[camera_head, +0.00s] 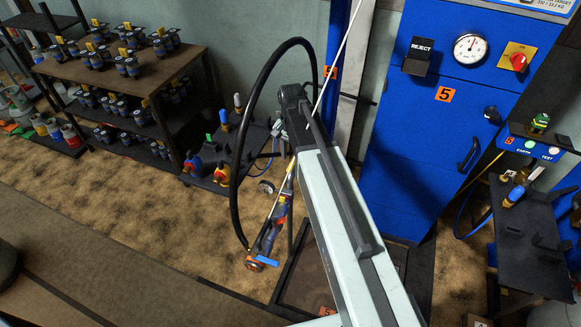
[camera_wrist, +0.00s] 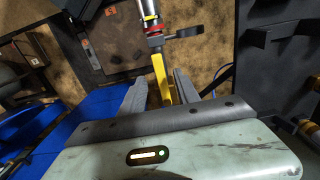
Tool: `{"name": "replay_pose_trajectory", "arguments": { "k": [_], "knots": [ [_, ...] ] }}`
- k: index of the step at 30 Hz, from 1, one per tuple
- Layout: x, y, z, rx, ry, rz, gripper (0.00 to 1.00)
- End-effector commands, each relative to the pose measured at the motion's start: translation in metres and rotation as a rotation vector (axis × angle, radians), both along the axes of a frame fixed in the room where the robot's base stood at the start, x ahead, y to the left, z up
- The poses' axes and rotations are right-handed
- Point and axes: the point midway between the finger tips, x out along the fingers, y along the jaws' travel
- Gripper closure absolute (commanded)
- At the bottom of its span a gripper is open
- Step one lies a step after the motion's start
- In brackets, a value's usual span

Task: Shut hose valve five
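In the wrist view the two grey fingers of my gripper (camera_wrist: 160,80) stand apart, with a yellow bar (camera_wrist: 158,68) in the gap between them. I cannot tell whether a finger touches the bar. My fingers are not clear there. An orange 5 label (camera_head: 445,94) marks the blue cabinet.
A low dark cart (camera_head: 240,150) is behind the hose. The blue cabinet (camera_head: 420,150) and a dark side table (camera_head: 530,235) are at the right. Open floor (camera_head: 120,210) lies at the left.

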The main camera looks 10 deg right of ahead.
Motion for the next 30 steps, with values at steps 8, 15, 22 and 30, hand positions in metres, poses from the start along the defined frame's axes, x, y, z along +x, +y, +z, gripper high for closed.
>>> {"name": "replay_pose_trajectory", "arguments": {
  "k": [8,15,22,30],
  "knots": [
    [0.000,0.001,-0.035,0.000,0.000,0.001,0.62],
    [0.000,0.001,-0.033,0.000,0.000,0.001,0.73],
    [0.000,0.001,-0.033,0.000,0.000,0.002,1.00],
    [0.000,0.001,-0.033,0.000,0.000,0.002,1.00]
  ]
}}
